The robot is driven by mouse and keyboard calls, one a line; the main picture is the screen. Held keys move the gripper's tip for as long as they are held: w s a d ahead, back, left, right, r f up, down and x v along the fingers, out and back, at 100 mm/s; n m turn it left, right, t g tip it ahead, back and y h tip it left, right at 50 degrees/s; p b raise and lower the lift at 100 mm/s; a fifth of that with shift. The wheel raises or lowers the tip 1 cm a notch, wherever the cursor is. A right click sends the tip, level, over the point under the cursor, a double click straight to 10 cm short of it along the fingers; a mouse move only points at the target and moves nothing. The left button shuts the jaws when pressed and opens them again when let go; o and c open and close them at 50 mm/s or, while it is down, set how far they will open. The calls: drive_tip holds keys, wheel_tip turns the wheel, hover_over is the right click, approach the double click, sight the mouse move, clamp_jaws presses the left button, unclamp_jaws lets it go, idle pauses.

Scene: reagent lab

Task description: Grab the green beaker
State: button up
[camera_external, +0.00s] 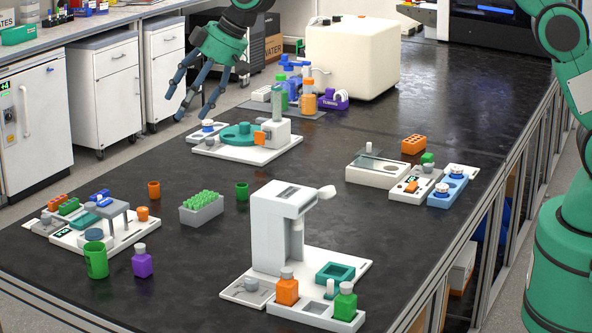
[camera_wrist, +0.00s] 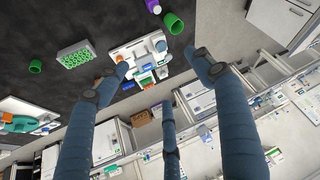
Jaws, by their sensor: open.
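A larger green beaker (camera_external: 96,260) stands on the black bench at the front left in the external view. It also shows at the top of the wrist view (camera_wrist: 173,23). A smaller green cup (camera_external: 242,191) stands farther back, and it shows at the left of the wrist view (camera_wrist: 36,66). I cannot tell from looks alone which one is the named beaker. My gripper (camera_external: 190,108) hangs above the bench's far left edge, well apart from both. Its blue fingers (camera_wrist: 157,68) are spread with nothing between them.
A purple bottle (camera_external: 142,261) stands close right of the larger beaker. A white instrument tray (camera_external: 117,233) lies behind it, and a green tube rack (camera_external: 201,209) stands between the two green cups. A tall white device (camera_external: 275,231) is at front centre.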

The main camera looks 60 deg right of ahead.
drive_tip(key=w+a+f, duration=0.4)
drive_tip(key=f, duration=0.3)
drive_tip(key=w+a+f+n+p, duration=0.1)
drive_tip(key=w+a+f, duration=0.2)
drive_tip(key=f, duration=0.4)
drive_tip(key=w+a+f, duration=0.4)
drive_tip(key=a+f, duration=0.1)
drive_tip(key=f, duration=0.3)
drive_tip(key=shift+w+n+y, duration=0.3)
drive_tip(key=shift+w, duration=0.05)
drive_tip(key=shift+a, duration=0.1)
approach(98, 249)
drive_tip(key=shift+w+a+f, duration=0.2)
drive_tip(key=shift+a+f, duration=1.1)
drive_tip(key=shift+a, duration=0.3)
drive_tip(key=shift+x, duration=2.6)
drive_tip(key=shift+s, duration=0.1)
